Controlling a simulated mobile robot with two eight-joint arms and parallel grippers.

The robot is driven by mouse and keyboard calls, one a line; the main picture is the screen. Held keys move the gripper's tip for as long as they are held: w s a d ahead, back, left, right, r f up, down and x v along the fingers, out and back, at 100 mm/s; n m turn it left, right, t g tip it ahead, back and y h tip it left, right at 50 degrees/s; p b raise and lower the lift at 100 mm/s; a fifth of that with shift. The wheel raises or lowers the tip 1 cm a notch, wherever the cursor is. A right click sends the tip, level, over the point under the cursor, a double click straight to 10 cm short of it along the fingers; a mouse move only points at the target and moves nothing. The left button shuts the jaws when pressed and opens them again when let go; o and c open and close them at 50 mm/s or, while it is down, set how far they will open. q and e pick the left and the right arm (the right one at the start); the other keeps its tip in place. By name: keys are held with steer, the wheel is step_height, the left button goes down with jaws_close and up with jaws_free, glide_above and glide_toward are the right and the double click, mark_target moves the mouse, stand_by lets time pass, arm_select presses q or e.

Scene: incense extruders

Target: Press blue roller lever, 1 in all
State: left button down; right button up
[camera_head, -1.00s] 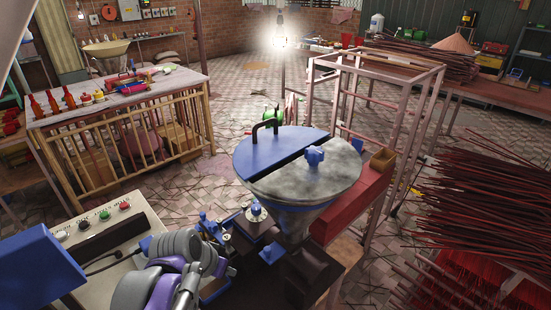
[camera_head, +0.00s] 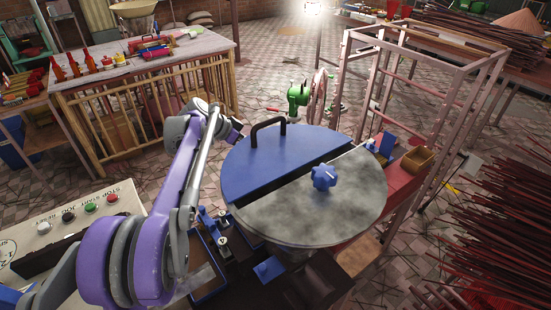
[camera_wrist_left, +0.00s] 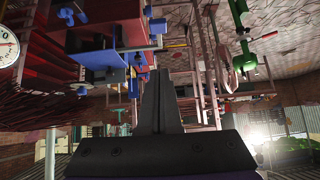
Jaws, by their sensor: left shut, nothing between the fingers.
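The extruder's round hopper (camera_head: 320,205) has a half lid in blue (camera_head: 275,160) and a blue knob (camera_head: 324,177). Small blue fittings (camera_head: 207,217) sit on the machine below its left side, and a blue block (camera_head: 268,269) lies in front. I cannot tell which blue part is the roller lever. My left gripper (camera_head: 236,128) reaches past the hopper's left side, partly hidden. Its fingers (camera_wrist_left: 158,75) are shut and empty. My right gripper is not in view.
A control box with coloured buttons (camera_head: 80,215) stands at the lower left. A green machine with a wheel (camera_head: 299,96) is behind the hopper. A metal rack (camera_head: 425,100) and red incense bundles (camera_head: 495,220) fill the right. A wooden table (camera_head: 150,80) stands back left.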

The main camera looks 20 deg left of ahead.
arm_select(q)
steer(key=shift+s, duration=0.2)
steer(key=x, duration=1)
steer(key=shift+w+d+f, duration=0.15)
steer(key=shift+w+f, duration=0.05)
steer(key=shift+w, duration=0.05)
step_height(320, 180, down, 2)
steer(key=shift+f, duration=0.2)
steer(key=shift+s+f, duration=0.1)
steer(key=shift+f, duration=0.45)
steer(key=shift+f, duration=0.1)
